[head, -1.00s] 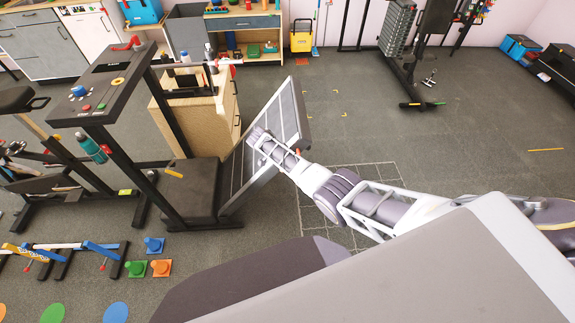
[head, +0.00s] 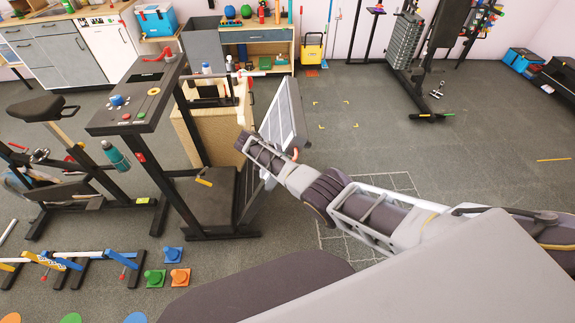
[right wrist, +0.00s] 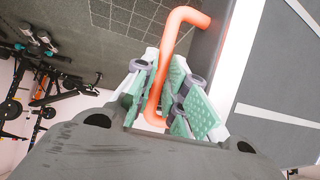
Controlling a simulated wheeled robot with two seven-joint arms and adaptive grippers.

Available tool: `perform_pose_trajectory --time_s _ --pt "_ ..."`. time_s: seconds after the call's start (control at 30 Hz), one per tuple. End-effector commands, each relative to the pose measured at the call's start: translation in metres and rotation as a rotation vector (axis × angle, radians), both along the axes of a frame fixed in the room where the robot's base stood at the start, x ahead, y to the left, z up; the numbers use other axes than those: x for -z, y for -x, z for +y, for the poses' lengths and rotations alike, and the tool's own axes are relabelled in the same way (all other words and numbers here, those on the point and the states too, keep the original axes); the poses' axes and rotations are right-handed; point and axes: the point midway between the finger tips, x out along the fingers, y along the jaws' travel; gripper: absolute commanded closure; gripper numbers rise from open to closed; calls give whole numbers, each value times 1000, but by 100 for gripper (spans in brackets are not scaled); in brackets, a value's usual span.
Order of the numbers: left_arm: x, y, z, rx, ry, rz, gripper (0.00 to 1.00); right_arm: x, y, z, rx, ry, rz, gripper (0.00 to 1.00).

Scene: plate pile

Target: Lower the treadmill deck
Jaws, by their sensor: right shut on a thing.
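The treadmill (head: 140,105) stands left of centre in the head view, with a dark console on black posts. Its deck (head: 284,115) is tilted up steeply, its grey face with a pale frame turned toward the right. In the right wrist view the deck (right wrist: 275,100) fills the right side, and an orange bent handle (right wrist: 172,50) sticks out beside it. My right gripper (right wrist: 160,92) is shut on this handle, its green-padded fingers on either side. In the head view my right arm reaches the deck's side, and the fingertips are hard to make out. My left gripper is out of view.
A wooden cabinet (head: 205,135) stands behind the treadmill. An exercise bike (head: 60,150), low hurdles (head: 85,255) and small cones (head: 172,255) are at left. A weight machine (head: 410,60) stands at the back. Open floor with a marked grid (head: 395,180) lies right of the deck.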

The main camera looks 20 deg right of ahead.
Motion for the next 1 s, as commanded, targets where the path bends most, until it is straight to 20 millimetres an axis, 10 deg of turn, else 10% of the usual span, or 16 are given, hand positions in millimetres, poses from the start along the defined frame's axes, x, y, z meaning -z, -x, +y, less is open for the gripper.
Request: perform_pose_trajectory --time_s 0.53,0.7,1.0 --pt "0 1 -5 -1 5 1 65 -4 -2 1 -1 8 -1 100" --pt "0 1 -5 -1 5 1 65 -4 -2 1 -1 9 -1 66" --pt "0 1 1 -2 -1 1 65 -3 -1 1 0 9 2 65"
